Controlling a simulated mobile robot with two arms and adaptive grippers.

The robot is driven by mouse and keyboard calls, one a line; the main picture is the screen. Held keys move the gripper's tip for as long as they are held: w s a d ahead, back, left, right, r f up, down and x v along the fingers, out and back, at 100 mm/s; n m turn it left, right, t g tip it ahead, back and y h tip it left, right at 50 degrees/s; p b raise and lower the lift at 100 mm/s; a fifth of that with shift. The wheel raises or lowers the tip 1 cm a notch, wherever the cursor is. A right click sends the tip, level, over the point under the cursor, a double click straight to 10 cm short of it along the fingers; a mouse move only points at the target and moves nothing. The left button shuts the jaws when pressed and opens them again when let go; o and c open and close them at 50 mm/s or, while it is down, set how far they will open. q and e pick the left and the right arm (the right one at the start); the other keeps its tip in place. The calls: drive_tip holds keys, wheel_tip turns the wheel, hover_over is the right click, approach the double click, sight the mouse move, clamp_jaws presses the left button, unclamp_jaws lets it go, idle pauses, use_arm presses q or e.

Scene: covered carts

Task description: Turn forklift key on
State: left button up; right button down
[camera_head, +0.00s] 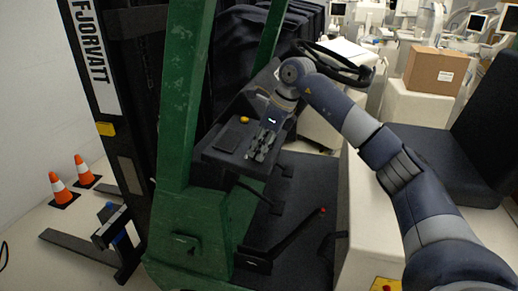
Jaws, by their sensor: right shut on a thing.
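My right arm reaches in from the right, and my right gripper (259,154) points down at the dark control panel (222,156) of the green forklift (178,100). Its fingers are shut at the panel's right part, on the forklift key. The key is small and hidden by the fingers, so I cannot see which way it is turned. A yellow knob (244,119) sits on the panel beside the gripper. My left gripper is not in view.
The steering wheel (340,66) is just behind and right of my wrist. A green post stands left of the panel. A lever with a red tip (322,211) rises below. The black seat (487,135) is at right. Two orange cones (60,187) stand at far left.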

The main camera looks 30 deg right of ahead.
drive_tip(key=shift+r+m, duration=0.1)
drive_tip(key=shift+m, duration=0.4)
drive_tip(key=m, duration=0.3)
drive_tip(key=shift+h, duration=0.3)
drive_tip(key=m, duration=0.4)
drive_tip(key=shift+t+h+p, duration=0.3)
drive_tip(key=shift+h+p, duration=0.05)
drive_tip(key=shift+h, duration=0.05)
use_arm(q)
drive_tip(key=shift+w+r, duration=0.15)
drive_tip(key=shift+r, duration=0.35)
use_arm(e)
drive_tip(key=shift+a+r+m+h, duration=0.1)
drive_tip(key=shift+m+h, duration=0.2)
drive_tip(key=shift+m, duration=1.5)
drive_tip(key=c, duration=1.8)
unclamp_jaws()
drive_tip(key=shift+o, duration=0.2)
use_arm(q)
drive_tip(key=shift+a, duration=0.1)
